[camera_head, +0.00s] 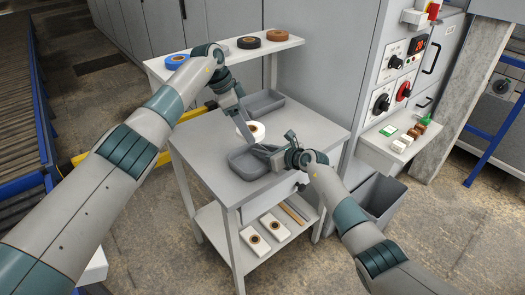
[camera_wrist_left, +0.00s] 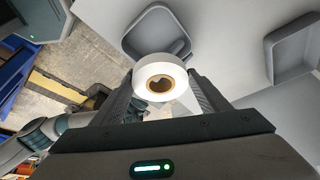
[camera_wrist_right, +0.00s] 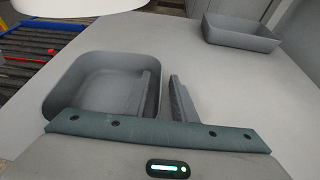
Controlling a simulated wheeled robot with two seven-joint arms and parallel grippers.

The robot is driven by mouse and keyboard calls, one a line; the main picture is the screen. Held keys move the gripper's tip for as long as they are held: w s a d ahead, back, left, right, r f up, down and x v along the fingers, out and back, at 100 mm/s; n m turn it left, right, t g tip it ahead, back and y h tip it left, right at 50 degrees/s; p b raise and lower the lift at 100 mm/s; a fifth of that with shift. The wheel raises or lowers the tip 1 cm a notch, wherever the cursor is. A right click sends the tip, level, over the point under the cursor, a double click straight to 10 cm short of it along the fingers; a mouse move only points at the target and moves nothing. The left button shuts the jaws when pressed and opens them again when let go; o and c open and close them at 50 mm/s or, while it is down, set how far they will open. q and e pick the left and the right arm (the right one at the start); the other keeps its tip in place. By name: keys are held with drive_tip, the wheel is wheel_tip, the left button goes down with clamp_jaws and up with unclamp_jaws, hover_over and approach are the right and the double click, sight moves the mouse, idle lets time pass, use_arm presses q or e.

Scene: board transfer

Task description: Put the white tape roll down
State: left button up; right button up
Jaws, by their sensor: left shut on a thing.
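The white tape roll (camera_wrist_left: 160,68) has a brown core and sits between the fingers of my left gripper (camera_wrist_left: 165,95), which is shut on it. In the head view the roll (camera_head: 256,130) shows just above the grey table, by my left gripper (camera_head: 243,120); I cannot tell whether it touches the table. My right gripper (camera_head: 262,151) is low at the right side of the near grey tray (camera_head: 236,165). One finger overlaps the near tray (camera_wrist_right: 85,65).
A second grey tray (camera_wrist_right: 240,35) stands at the back of the table (camera_head: 310,130). Blue (camera_head: 177,59), black (camera_head: 248,43) and brown (camera_head: 277,36) rolls rest on the raised shelf. A control cabinet (camera_head: 345,60) stands right. The table between the trays looks mostly clear.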

clamp_jaws()
use_arm(q)
drive_tip(key=shift+s+f+n+t, duration=0.15)
drive_tip(key=shift+f+n+t, duration=0.3)
drive_tip(key=shift+f+n, duration=0.45)
drive_tip(key=shift+s+f+n+t, duration=0.1)
drive_tip(key=shift+f+n+t, duration=0.4)
drive_tip(key=shift+n, duration=0.7)
